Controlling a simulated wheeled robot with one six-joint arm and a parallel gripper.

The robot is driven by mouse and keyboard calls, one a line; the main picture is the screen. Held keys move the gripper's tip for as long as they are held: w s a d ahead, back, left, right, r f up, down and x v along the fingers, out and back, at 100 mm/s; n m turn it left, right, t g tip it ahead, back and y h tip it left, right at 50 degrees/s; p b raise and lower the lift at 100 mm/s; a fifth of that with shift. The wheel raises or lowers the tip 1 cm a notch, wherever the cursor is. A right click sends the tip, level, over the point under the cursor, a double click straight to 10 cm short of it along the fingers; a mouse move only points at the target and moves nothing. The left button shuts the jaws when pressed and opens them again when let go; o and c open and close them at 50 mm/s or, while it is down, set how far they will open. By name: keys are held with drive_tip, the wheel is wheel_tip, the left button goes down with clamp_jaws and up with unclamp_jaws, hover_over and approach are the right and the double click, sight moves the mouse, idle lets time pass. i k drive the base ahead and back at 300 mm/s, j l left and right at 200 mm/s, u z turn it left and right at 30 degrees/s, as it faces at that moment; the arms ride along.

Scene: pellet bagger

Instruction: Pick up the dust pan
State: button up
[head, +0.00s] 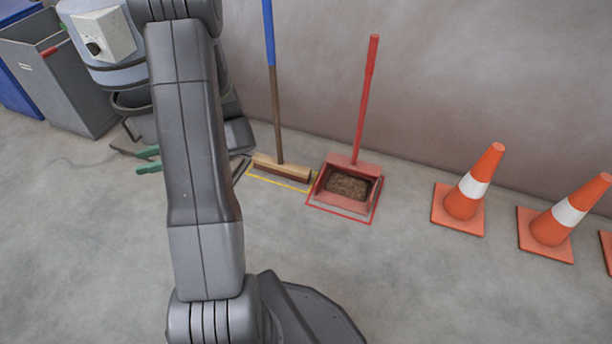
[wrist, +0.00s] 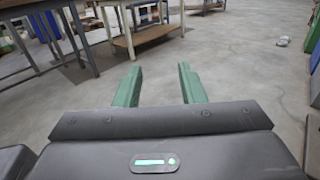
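The red dust pan (head: 346,187) stands on the floor against the wall in the head view, with its long red handle upright. Brown debris lies in its pan, and it sits within a red outline on the floor. My gripper shows at the left in the head view (head: 148,160), partly behind my arm, well to the left of the dust pan and apart from it. In the wrist view its two green fingers (wrist: 159,88) are spread wide with nothing between them. The dust pan is not in the wrist view.
A broom (head: 282,168) with a blue and brown handle stands just left of the dust pan. Orange cones (head: 467,190) stand to the right. A grey bin (head: 62,85) is at the far left. The wrist view shows workbenches (wrist: 150,36) and open floor.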

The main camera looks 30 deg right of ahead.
sight(346, 182)
drive_tip(key=l+z, duration=0.2)
drive_tip(key=z, duration=0.2)
drive_tip(key=i+l+z, duration=0.15)
drive_tip(key=z, duration=0.2)
drive_tip(key=i+l+z, duration=0.1)
drive_tip(key=z, duration=0.3)
drive_tip(key=i+l+z, duration=0.15)
drive_tip(key=z, duration=0.25)
drive_tip(key=i+l+z, duration=0.1)
drive_tip(key=i+l, duration=0.2)
drive_tip(key=i+l+z, duration=0.1)
drive_tip(key=i+l, duration=0.15)
drive_tip(key=i, duration=0.3)
